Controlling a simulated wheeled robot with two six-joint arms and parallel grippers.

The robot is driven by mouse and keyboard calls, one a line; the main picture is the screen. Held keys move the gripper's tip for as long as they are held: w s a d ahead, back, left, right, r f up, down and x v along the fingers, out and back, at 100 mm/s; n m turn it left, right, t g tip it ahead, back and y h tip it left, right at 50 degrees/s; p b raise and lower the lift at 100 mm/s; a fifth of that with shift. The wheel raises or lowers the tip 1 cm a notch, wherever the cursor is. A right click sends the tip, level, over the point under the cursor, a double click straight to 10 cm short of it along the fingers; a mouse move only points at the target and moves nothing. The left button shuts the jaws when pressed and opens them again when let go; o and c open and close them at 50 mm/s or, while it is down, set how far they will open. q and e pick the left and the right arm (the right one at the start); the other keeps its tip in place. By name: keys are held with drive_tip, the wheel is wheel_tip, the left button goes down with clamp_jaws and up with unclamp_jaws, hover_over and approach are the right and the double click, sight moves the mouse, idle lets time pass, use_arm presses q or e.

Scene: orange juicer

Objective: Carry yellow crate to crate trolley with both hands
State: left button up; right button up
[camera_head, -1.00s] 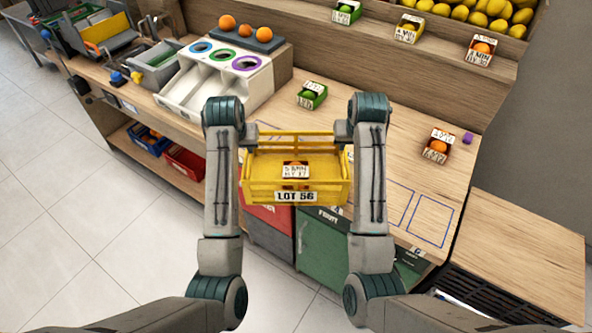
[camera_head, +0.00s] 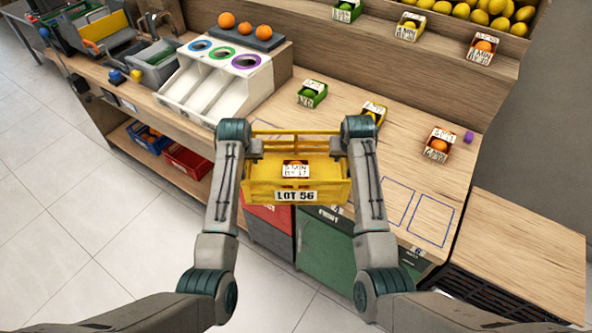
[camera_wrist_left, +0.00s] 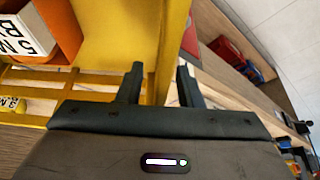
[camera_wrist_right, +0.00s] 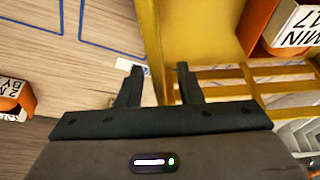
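The yellow crate (camera_head: 258,188), marked LOT 56, is held level in front of the counter. A small orange box with a "5 MIN BY 17" label (camera_head: 295,170) is inside it. My left gripper (camera_head: 252,146) is at the crate's left end, and in the left wrist view its fingers (camera_wrist_left: 160,85) straddle the crate's yellow end wall. My right gripper (camera_head: 342,144) is at the right end, with its fingers (camera_wrist_right: 158,85) on both sides of that wall. Both look closed on it; the contact is partly hidden. I cannot make out a crate trolley.
The wooden counter (camera_head: 400,165) is behind the crate, with small labelled fruit boxes and blue outlined areas. A white three-hole unit (camera_head: 220,80) stands at the left. Tiled floor (camera_head: 90,240) is free at the left.

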use_arm(q)
drive_tip(key=shift+c, duration=0.2)
use_arm(e)
drive_tip(key=shift+c, duration=0.2)
use_arm(q)
clamp_jaws()
use_arm(e)
clamp_jaws()
use_arm(q)
drive_tip(key=shift+r, duration=0.1)
use_arm(e)
drive_tip(key=shift+r, duration=0.15)
